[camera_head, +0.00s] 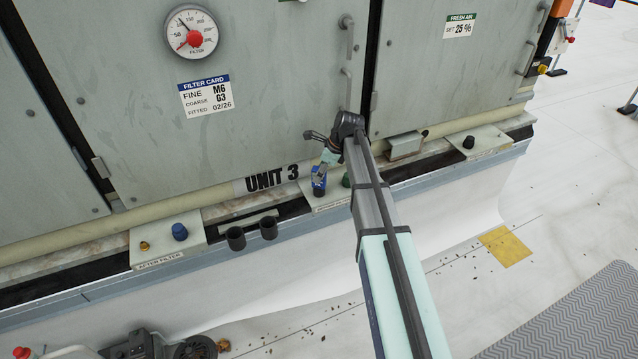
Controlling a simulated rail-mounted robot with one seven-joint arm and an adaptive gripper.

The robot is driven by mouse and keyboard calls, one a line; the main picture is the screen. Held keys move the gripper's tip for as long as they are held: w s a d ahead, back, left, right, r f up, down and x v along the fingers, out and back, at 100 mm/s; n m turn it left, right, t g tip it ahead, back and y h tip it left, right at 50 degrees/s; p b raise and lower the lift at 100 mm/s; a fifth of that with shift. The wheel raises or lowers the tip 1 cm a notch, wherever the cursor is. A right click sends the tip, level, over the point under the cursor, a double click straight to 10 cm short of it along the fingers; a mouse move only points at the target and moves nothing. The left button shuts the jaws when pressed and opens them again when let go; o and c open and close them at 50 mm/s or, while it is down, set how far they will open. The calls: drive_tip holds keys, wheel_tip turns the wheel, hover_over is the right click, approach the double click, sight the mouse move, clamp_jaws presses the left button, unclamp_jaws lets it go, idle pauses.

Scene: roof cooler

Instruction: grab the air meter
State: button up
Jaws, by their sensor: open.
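A small blue device (318,183) stands roughly upright on a pale ledge plate at the foot of the Unit 3 panel; it looks like the air meter, though its face is too small to read. My gripper (321,158) is at the end of my arm, right at the top of the blue device. The gripper is open. Its fingers overlap the device's upper part in the picture, so I cannot tell whether they touch it or stand around it.
A round filter gauge (191,32) and a filter card (206,95) are on the panel. Two black cups (236,238) sit left of the device. A door handle (346,85) rises above my wrist. Open floor lies in front.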

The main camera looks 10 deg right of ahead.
sight(318, 189)
drive_tip(key=shift+p+x, duration=0.55)
drive_tip(key=shift+x, duration=1.85)
drive_tip(key=shift+d, duration=0.1)
clamp_jaws()
